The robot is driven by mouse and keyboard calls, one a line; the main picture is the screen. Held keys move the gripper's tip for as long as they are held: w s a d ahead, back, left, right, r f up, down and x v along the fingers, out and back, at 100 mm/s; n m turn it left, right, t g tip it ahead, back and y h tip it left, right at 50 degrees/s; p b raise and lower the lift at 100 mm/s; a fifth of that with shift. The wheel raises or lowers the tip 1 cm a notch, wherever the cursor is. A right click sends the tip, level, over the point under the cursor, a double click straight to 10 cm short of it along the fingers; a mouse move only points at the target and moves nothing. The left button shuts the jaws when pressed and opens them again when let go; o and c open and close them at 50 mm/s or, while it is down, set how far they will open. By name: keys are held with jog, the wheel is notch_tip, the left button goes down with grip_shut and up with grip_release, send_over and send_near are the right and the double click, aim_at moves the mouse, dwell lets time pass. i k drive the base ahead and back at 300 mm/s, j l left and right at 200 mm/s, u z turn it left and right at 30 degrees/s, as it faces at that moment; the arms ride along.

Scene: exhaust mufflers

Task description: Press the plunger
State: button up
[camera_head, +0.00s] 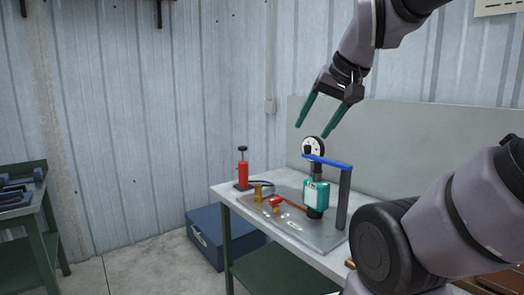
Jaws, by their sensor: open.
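A small red cylinder (242,174) stands upright at the far left end of the metal table. A thin dark rod with a black knob (242,149) sticks up from its top, which looks like a plunger. My gripper (312,130) is open and empty, with its two green fingers pointing down. In the picture it is right of the red cylinder and higher, just above a round dial gauge (313,147). I cannot tell how far apart in depth they are.
The table (277,226) also holds a teal device (316,193), a blue bar (328,161) on a dark post (343,198), a red-handled fitting (276,201) and a brass piece (258,193). A blue box (205,240) sits on the floor. A green bench (38,217) stands at left.

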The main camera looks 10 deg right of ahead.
aim_at(241, 148)
jog(key=i+j+z, duration=0.15)
jog(key=i+j, duration=0.25)
jog(key=i+j+z, duration=0.2)
jog(key=i+j, duration=0.2)
jog(key=j, duration=0.2)
